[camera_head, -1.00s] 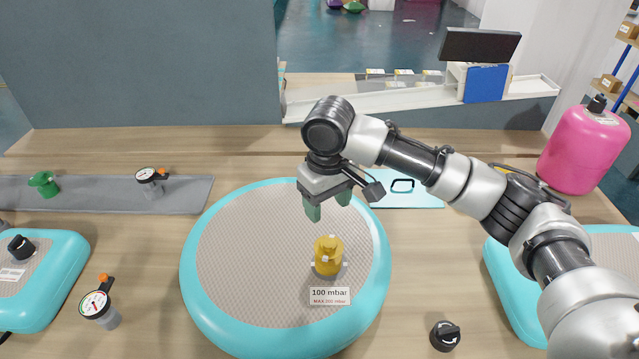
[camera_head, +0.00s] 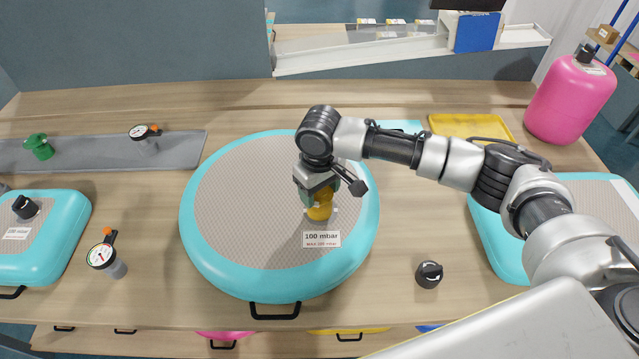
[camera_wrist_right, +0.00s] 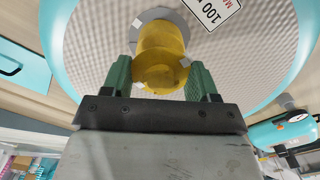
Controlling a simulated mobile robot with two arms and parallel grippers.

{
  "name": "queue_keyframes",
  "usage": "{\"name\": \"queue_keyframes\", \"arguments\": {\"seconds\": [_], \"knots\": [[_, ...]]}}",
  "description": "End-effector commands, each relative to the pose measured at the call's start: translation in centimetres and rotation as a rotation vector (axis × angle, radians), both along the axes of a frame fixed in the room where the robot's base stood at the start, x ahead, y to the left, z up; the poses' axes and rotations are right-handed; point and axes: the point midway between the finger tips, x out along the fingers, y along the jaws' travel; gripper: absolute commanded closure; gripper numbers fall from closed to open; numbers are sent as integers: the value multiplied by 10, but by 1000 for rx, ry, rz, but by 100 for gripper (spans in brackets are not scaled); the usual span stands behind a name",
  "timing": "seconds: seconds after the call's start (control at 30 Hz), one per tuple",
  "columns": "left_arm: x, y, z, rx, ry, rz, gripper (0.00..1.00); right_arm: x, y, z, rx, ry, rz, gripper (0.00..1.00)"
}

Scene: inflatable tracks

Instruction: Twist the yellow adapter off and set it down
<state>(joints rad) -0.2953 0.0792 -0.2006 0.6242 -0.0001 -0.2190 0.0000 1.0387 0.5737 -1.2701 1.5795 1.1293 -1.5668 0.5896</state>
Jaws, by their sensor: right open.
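The yellow adapter (camera_head: 320,206) stands on the round turquoise inflatable (camera_head: 240,215), just behind the "100 mbar" label (camera_head: 322,239). My right gripper (camera_head: 320,196) is over the adapter from above, with its green fingers on either side of its upper part. In the right wrist view the yellow adapter (camera_wrist_right: 161,55) sits between the open fingers of the gripper (camera_wrist_right: 160,80); contact with either finger is not clear. The adapter's base rests on a grey ring (camera_wrist_right: 172,18) on the inflatable. My left gripper is not in view.
A black cap (camera_head: 429,274) lies on the wooden table to the right. Gauges (camera_head: 103,255) and a green fitting (camera_head: 39,147) are at the left. A yellow tray (camera_head: 470,127) and a pink container (camera_head: 570,97) are at the back right. Bare table shows around the inflatable.

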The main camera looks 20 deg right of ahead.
Motion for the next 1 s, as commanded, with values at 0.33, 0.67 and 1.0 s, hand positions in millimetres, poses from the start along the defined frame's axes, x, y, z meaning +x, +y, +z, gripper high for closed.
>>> {"name": "queue_keyframes", "arguments": {"seconds": [0.33, 0.67, 1.0], "knots": [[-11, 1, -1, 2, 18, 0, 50, 0, 0, 0, 1, 0, 0, 70], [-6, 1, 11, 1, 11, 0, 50, 0, 0, 3, 1, 3, -57, 70], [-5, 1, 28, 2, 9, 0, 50, 0, 0, 3, 0, 2, -170, 70]]}}
